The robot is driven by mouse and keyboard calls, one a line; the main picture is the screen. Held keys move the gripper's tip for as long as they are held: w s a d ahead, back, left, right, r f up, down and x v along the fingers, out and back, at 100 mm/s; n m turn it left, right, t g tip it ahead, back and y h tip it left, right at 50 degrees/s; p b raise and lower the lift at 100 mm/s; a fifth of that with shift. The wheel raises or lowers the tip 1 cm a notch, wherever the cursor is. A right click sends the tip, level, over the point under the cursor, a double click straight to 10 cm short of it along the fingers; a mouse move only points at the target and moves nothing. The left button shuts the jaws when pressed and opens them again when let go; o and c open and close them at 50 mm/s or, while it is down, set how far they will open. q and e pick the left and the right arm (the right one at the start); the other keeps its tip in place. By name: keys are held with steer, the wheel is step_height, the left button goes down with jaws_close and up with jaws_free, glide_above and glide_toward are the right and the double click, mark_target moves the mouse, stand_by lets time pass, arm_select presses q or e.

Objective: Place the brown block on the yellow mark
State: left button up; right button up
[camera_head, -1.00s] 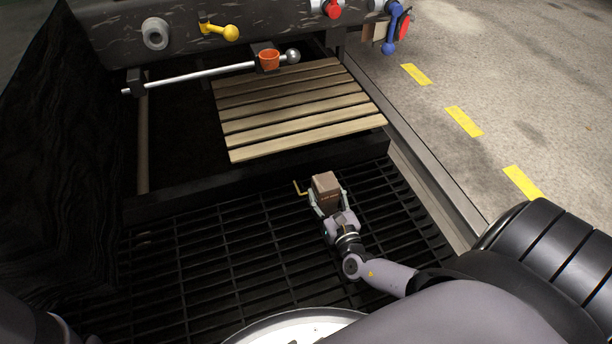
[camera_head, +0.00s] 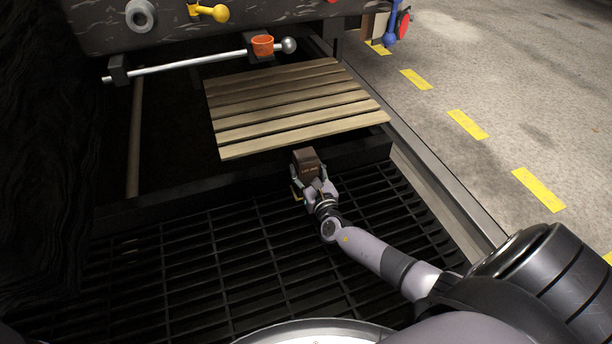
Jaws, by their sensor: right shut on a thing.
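The brown block (camera_head: 306,163) is held between the fingers of my right gripper (camera_head: 309,176), which is shut on it. The block is in front of the near edge of the slatted wooden platform, seen against a dark beam; its height above the grating is hard to tell. A small yellow angled line (camera_head: 295,193) shows just left of the gripper, partly hidden by it. Yellow painted dashes (camera_head: 468,124) lie on the concrete floor to the right. My left gripper is not in view.
The slatted wooden platform (camera_head: 290,105) lies just beyond the block. Dark grating (camera_head: 200,270) covers the pit floor. A metal edge (camera_head: 440,190) borders the concrete.

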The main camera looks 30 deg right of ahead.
stand_by(0.3)
steer(key=o, duration=1)
steer(key=shift+f, duration=0.15)
steer(key=o, duration=0.4)
steer(key=p+v, duration=0.2)
steer(key=v, duration=0.1)
steer(key=p+v, duration=0.2)
steer(key=v, duration=0.2)
steer(key=p+v, duration=0.2)
steer(key=v, duration=0.2)
steer(key=shift+s+a+r, duration=0.1)
steer(key=shift+s+r, duration=0.05)
steer(key=shift+r, duration=0.1)
steer(key=shift+s+a+f+p, duration=0.1)
steer(key=shift+s+p, duration=0.2)
steer(key=shift+s, duration=0.05)
